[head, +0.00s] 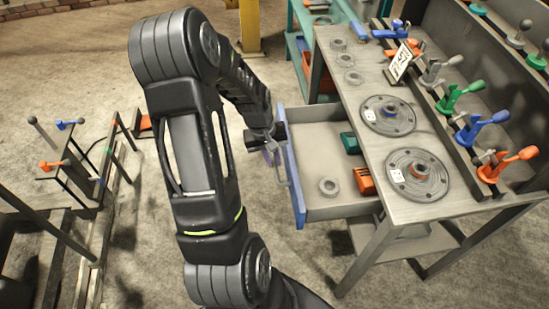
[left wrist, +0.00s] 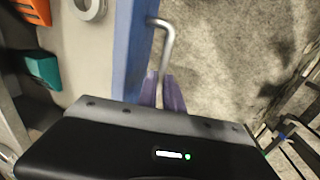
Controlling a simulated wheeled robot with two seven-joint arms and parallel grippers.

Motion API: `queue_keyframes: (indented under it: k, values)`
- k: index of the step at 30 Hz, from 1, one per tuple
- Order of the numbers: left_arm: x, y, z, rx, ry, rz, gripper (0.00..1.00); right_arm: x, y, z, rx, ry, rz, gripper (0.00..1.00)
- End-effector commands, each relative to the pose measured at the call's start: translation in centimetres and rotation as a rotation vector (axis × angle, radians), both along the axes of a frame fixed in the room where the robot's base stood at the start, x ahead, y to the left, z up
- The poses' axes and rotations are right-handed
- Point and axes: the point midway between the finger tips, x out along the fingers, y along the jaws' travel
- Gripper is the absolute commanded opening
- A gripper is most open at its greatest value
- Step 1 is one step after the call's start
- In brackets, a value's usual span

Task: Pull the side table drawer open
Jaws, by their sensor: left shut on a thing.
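The side table (head: 440,135) stands at the right in the head view. Its drawer (head: 325,208) is out, with a blue front (head: 293,185) facing left. A bent grey metal handle (head: 281,166) sits on that front; it also shows in the left wrist view (left wrist: 168,38). My left gripper (head: 270,157) is at the drawer front, shut on the handle. Its purple fingertips show in the left wrist view (left wrist: 163,92) around the handle's bar. The far end of the handle is hidden by the gripper. My right gripper is in neither view.
The drawer holds a grey ring (head: 329,187), an orange block (head: 365,181) and a green block (head: 350,143). Two round discs and several coloured clamps are on the tabletop. A low rack (head: 100,165) stands at the left. Bare floor (head: 135,235) lies between rack and table.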

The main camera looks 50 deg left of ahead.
Motion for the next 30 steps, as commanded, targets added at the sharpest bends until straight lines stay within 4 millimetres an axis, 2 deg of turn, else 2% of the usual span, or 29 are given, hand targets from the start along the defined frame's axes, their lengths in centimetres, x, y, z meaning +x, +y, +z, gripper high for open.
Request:
queue_keyframes:
  k: [2, 3, 11, 22, 30]
  values:
    - [0.0, 0.0, 0.0, -0.001, 0.001, 0.0, 0.0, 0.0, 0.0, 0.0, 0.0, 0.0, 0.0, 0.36]
    - [0.0, 0.0, 0.0, -0.001, 0.001, 0.0, 0.12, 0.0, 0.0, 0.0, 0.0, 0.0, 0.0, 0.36]
    - [0.0, 0.0, 0.0, 0.0, 0.0, 0.0, 0.33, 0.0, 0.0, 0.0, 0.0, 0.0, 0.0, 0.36]
    - [0.0, 0.1, 0.6, 0.001, -0.002, -0.001, 0.33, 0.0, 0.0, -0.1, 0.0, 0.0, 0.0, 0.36]
    - [-0.6, 0.6, 4.5, 0.004, -0.005, 0.001, 0.33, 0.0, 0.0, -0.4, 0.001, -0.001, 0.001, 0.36]
